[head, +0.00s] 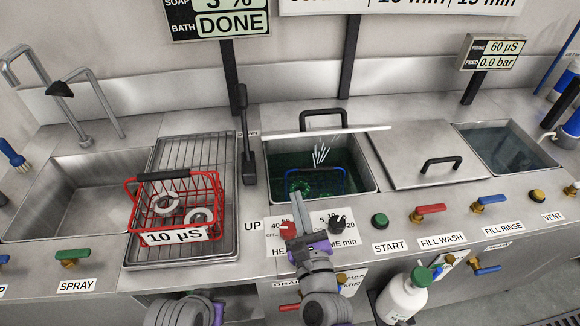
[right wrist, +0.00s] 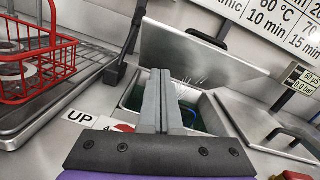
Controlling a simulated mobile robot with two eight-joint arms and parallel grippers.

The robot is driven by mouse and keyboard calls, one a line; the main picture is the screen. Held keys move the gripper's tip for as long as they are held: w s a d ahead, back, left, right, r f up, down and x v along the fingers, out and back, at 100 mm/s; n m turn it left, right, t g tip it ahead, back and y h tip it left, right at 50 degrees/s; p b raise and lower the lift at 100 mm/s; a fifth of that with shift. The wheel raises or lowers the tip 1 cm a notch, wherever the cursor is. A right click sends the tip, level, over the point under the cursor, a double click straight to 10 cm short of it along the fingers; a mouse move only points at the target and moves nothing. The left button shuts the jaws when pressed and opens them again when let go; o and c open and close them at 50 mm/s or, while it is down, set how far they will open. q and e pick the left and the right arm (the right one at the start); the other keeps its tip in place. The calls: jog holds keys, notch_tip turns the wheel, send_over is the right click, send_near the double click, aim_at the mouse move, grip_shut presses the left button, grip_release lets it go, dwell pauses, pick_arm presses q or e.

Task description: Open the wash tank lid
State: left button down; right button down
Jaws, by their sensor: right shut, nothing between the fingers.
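The wash tank (head: 345,192) is in the middle of the counter, holding dark green liquid. Its lid (head: 285,134) stands raised at the back edge, seen nearly edge-on in the head view, with its black handle (head: 322,112) behind it. In the right wrist view the lid (right wrist: 190,50) is a broad grey panel standing up behind the tank opening. My right gripper (head: 297,205) is shut and empty over the control panel at the tank's front, apart from the lid. Only a bit of my left arm shows at the bottom; its fingers are out of view.
A blue basket (head: 318,180) sits in the tank. A red basket (head: 205,229) with metal rings stands on the drain rack to the left. A closed lid (head: 410,150) covers the tank to the right. A black upright lever (head: 247,155) stands left of the wash tank.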

pick_arm(q)
jog(key=shift+f+b, duration=0.65)
jog(key=shift+f, duration=0.6)
pick_arm(e)
jog(key=w+a+r+m, duration=0.1)
jog(key=w+m, duration=0.1)
jog(key=w, duration=0.4)
jog(key=w+a+r+m+h, duration=0.1)
jog(key=w+r, duration=0.1)
jog(key=w, duration=0.4)
jog(key=shift+w+a+r+m+t, duration=0.15)
jog(key=shift+a+m+t, duration=0.05)
jog(key=shift+m+t, duration=0.2)
pick_arm(q)
jog(key=shift+r, duration=0.1)
pick_arm(e)
jog(key=shift+r, duration=0.1)
